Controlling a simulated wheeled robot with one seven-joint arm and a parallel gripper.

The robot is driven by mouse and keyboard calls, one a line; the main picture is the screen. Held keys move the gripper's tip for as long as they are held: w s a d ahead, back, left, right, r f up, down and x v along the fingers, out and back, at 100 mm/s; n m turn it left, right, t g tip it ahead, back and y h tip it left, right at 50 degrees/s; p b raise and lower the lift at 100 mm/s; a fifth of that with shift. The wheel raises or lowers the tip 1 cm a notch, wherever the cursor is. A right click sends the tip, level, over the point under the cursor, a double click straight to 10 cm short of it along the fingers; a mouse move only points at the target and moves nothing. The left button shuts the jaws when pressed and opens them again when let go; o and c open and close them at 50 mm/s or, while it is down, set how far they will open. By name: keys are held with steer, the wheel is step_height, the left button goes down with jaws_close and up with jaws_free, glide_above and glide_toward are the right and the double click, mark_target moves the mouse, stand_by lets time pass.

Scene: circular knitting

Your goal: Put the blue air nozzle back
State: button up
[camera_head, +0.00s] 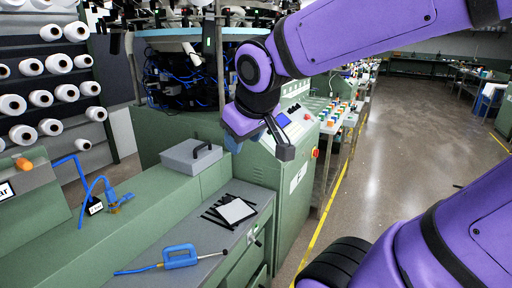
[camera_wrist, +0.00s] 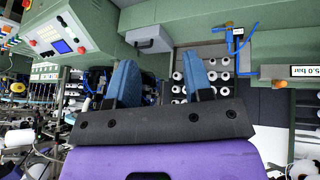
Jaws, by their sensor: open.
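The hose also shows in the wrist view (camera_wrist: 246,34). A second blue tool with a looped handle (camera_head: 180,256) lies on the grey worktop in front. I cannot tell for certain which is the air nozzle. My gripper (camera_head: 258,143) is open and empty, high beside the machine cabinet and away from both tools. Its spread blue fingers show in the wrist view (camera_wrist: 162,80).
A grey lidded box (camera_head: 191,156) stands on the bench. A white pad on black strips (camera_head: 236,210) lies on the worktop. The cabinet with control panel (camera_head: 297,128) stands close to my gripper. Yarn cones (camera_head: 58,63) fill a rack at left.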

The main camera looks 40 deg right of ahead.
steer(key=s+a+r+g+y, duration=0.1)
steer(key=s+a, duration=0.2)
steer(key=s, duration=0.4)
steer(key=shift+s+a+m+y, duration=0.25)
steer(key=shift+m+y, duration=0.15)
steer(key=shift+r, duration=0.1)
stand_by(0.5)
